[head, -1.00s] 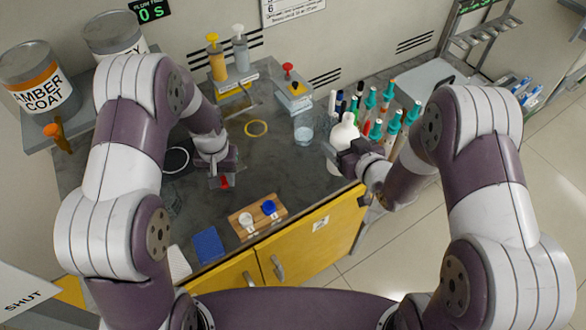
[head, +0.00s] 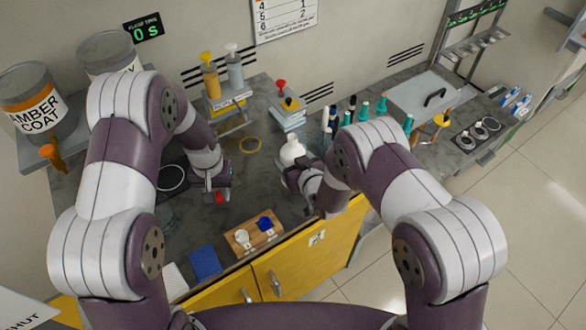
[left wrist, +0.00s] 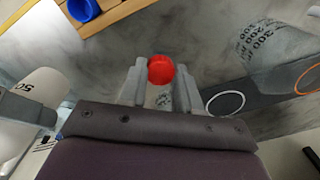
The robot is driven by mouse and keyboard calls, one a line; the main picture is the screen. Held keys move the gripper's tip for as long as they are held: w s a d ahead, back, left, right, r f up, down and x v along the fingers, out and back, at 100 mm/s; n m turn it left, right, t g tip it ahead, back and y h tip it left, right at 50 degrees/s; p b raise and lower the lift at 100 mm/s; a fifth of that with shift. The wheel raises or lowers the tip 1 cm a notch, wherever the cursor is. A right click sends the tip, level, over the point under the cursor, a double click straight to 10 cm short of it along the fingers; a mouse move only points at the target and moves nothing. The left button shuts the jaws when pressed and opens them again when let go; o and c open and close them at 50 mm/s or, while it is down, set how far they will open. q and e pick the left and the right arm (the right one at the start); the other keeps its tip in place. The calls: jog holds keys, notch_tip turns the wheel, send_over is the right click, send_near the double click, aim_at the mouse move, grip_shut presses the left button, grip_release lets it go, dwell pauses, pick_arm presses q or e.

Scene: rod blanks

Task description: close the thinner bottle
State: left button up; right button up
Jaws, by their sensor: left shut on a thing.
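My left gripper (head: 217,190) is shut on a red cap (left wrist: 161,69), which sits between the fingertips in the left wrist view. The cap also shows below the fingers in the head view (head: 219,198). The white bottle (head: 292,150) is in my right gripper (head: 290,172), to the right of the left gripper. Its pale body with partial dark lettering shows at the left of the left wrist view (left wrist: 42,88). The right fingers are partly hidden, and I cannot tell whether the bottle touches the bench. A white cap (head: 242,237) and a blue cap (head: 265,224) sit on a wooden board (head: 253,236).
A clear glass vessel (left wrist: 280,50) stands near the left gripper. A yellow ring (head: 251,144) marks bare bench between the arms. Two pump bottles (head: 211,80) stand at the back. Teal-capped bottles (head: 363,108) stand beyond the right arm. A blue pad (head: 205,262) lies at the front.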

jog(key=shift+w+f+p, duration=0.1)
jog(key=shift+f+p, duration=0.2)
jog(key=shift+f, duration=1.65)
jog(key=shift+f, duration=0.15)
jog(key=o, duration=1.5)
